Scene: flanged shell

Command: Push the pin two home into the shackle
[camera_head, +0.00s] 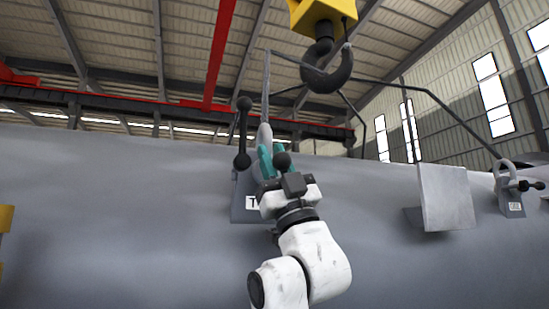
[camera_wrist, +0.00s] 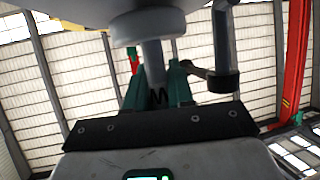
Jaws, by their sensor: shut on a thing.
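My gripper (camera_head: 273,158) has teal fingers and reaches up from my white arm in the head view. In the wrist view my gripper (camera_wrist: 158,85) is shut around a grey shaft, which I take for pin two (camera_wrist: 153,62); the grip itself is largely hidden. A dark handle bar with ball ends (camera_head: 243,104) stands upright just left of the fingers. The grey shackle (camera_head: 265,134) shows above the fingers, below a sling leg. How deep the pin sits in it is hidden. A lug plate (camera_head: 239,206) with a label starting with T is partly behind my gripper.
The big grey shell (camera_head: 120,210) fills the lower background. A crane hook (camera_head: 327,75) hangs above with sling legs running down. A grey flange plate (camera_head: 446,198) and another shackle with its pin (camera_head: 508,185) are on the right. The shell's left surface is mostly clear.

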